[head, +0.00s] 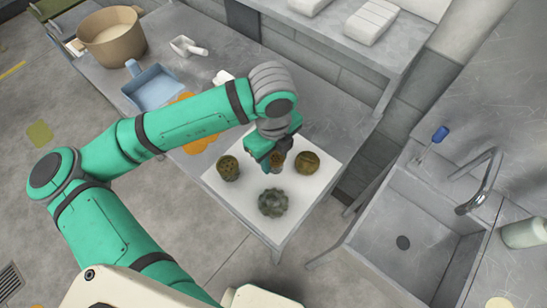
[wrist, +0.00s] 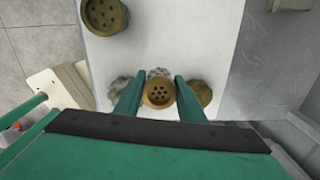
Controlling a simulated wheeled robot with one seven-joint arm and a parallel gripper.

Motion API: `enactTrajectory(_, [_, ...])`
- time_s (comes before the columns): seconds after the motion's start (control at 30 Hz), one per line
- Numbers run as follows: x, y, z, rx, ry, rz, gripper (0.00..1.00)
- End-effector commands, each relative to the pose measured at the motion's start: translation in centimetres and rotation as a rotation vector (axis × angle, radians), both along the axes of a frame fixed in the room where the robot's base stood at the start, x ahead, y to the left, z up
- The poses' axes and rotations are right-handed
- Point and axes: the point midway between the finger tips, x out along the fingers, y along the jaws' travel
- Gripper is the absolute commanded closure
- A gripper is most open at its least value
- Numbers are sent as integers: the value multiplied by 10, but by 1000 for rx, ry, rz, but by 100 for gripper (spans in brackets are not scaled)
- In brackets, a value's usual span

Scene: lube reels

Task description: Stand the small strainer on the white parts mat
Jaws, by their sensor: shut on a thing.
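My gripper (head: 272,162) is shut on the small strainer (head: 277,157), a brown round cup with a holed face, over the white parts mat (head: 235,201). In the wrist view, the small strainer (wrist: 159,94) sits between the two green fingers (wrist: 160,104), its holed face toward the camera. I cannot tell whether its base touches the mat. A larger holed strainer (head: 228,168) stands on the mat to the left and also shows in the wrist view (wrist: 104,14). A round brown part (head: 307,162) is close on the right. A dark gear-like part (head: 273,202) lies nearer the front edge.
A blue dustpan-like tray (head: 150,88), an orange patch (head: 198,140), a white scoop (head: 187,46) and a tan pot (head: 111,38) are farther left. A sink (head: 403,242) stands right, across a gap.

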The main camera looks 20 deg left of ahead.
Motion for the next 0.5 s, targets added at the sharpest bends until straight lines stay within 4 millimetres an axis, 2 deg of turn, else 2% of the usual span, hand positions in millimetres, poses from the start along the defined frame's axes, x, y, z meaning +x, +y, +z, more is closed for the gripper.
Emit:
enactTrajectory(0.23, [2, 9, -13, -1, 0, 2, 89])
enactTrajectory(0.4, [2, 11, -37, -3, 1, 6, 89])
enactTrajectory(0.5, [2, 12, -44, 0, 0, 5, 89])
